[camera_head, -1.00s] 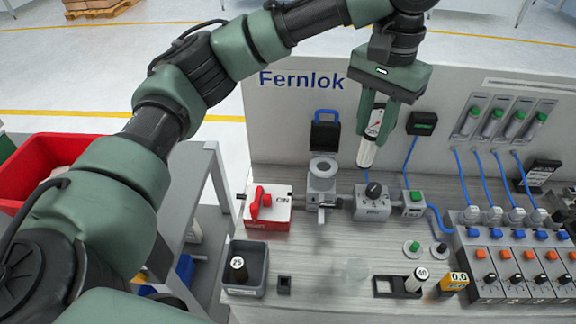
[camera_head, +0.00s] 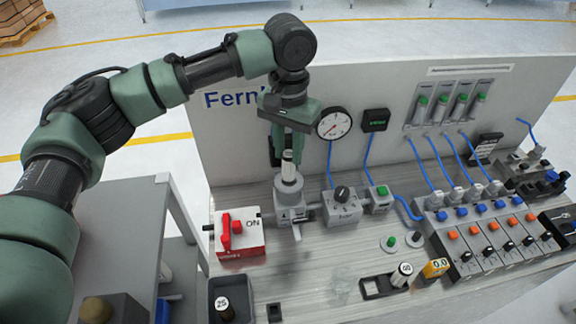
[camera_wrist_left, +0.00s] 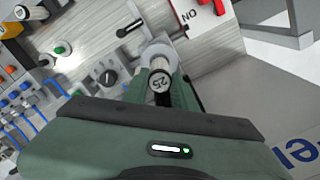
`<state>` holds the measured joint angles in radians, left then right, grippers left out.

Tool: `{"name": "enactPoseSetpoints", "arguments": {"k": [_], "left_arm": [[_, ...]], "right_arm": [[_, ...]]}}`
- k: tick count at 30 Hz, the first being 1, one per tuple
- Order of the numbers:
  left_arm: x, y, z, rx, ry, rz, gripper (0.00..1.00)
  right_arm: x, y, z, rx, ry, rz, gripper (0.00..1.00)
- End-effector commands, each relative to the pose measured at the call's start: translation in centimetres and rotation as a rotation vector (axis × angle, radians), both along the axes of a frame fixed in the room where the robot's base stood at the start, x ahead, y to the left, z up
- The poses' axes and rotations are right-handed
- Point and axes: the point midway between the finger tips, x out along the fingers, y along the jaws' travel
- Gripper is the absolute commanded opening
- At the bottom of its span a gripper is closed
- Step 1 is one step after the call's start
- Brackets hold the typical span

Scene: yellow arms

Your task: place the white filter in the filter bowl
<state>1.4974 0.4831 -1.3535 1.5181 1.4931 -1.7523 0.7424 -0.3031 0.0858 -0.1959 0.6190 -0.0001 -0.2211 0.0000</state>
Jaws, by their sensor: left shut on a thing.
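My left gripper (camera_head: 288,156) points down over the filter bowl and is shut on the white filter (camera_head: 288,168), which stands upright. In the left wrist view, the filter's dark top end (camera_wrist_left: 159,87), marked 25, shows between the fingers (camera_wrist_left: 160,90). The filter bowl (camera_head: 290,192) is a grey cylinder open at the top; it also shows in the left wrist view (camera_wrist_left: 158,50). The filter's lower end is at the bowl's mouth; I cannot tell how far inside it is. My right gripper is not in view.
A red and white ON switch block (camera_head: 240,234) is left of the bowl. A regulator with a black knob (camera_head: 341,205) is right of it. A grey bin (camera_head: 232,290) holds a dark-topped 25 piece. Another filter (camera_head: 402,274) stands by a black holder.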

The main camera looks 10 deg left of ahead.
Motion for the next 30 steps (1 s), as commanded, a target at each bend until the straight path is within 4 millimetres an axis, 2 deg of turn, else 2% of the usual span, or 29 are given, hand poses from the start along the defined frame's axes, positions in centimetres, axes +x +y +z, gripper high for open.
{"name": "enactPoseSetpoints", "arguments": {"k": [6,15,26,27,29,30], "left_arm": [[0.0,0.0,-2.1,0.0,0.0,0.0,0.0],[0.0,0.0,-5.9,0.001,0.0,0.0,0.0],[0.0,0.0,-6.3,0.0,0.0,0.0,0.0],[0.0,0.0,-6.4,0.0,-0.001,0.0,0.29],[0.0,0.0,-6.4,0.0,-0.001,0.0,0.46],[0.0,0.0,-6.4,0.0,-0.001,0.0,0.48]], "right_arm": [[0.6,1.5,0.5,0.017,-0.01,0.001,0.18],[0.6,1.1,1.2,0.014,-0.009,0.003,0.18],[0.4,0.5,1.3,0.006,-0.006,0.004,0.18],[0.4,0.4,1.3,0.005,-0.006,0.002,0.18],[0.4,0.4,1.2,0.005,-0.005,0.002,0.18],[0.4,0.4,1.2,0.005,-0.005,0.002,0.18]]}}
